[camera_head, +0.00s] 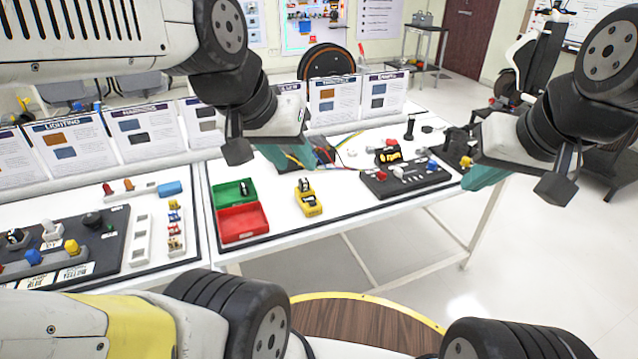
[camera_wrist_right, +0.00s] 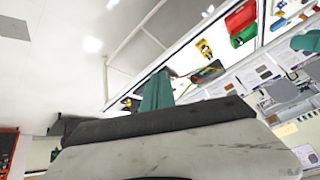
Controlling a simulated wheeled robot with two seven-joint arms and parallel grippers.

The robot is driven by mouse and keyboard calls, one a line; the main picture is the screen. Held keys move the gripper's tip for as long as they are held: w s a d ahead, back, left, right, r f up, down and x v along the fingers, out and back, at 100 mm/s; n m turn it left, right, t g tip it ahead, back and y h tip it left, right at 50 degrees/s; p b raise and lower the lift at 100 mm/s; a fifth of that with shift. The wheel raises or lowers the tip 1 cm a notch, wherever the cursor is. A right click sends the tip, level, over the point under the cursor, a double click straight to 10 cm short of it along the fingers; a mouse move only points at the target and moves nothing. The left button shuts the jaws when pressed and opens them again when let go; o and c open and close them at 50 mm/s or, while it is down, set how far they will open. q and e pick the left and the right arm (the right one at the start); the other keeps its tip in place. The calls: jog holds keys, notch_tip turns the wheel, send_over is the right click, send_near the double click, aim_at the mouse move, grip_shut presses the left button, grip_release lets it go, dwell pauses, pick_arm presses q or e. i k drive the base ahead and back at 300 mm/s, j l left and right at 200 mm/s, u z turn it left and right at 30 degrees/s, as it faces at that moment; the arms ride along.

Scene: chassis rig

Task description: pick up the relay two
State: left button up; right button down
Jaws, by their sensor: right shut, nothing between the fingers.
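I cannot tell for certain which part is relay two. A small dark part (camera_head: 244,188) sits in the green bin (camera_head: 226,195). A yellow device with dark parts on top (camera_head: 308,203) stands on the table to the right of the bins. My left gripper (camera_head: 279,157), with teal fingers, is above the back of the table, behind the yellow device; its jaw opening is unclear. My right gripper (camera_head: 484,177) is beside the table's right end, shut and empty. Its teal fingers also show together in the right wrist view (camera_wrist_right: 157,90).
A red bin (camera_head: 242,222) adjoins the green one. A black board with connectors (camera_head: 406,178) lies at the table's right. Another dark panel (camera_head: 95,245) with coloured parts lies at the left. Information cards (camera_head: 334,99) line the back. Floor is clear right of the table.

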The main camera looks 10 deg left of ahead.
aim_at(304, 185)
jog(key=i+j+u, duration=0.15)
jog(key=j, duration=0.25)
jog(key=i+j+u, duration=0.15)
jog(key=j, duration=0.25)
jog(key=i+j+u, duration=0.15)
jog(key=i+j, duration=0.1)
jog(key=j, duration=0.1)
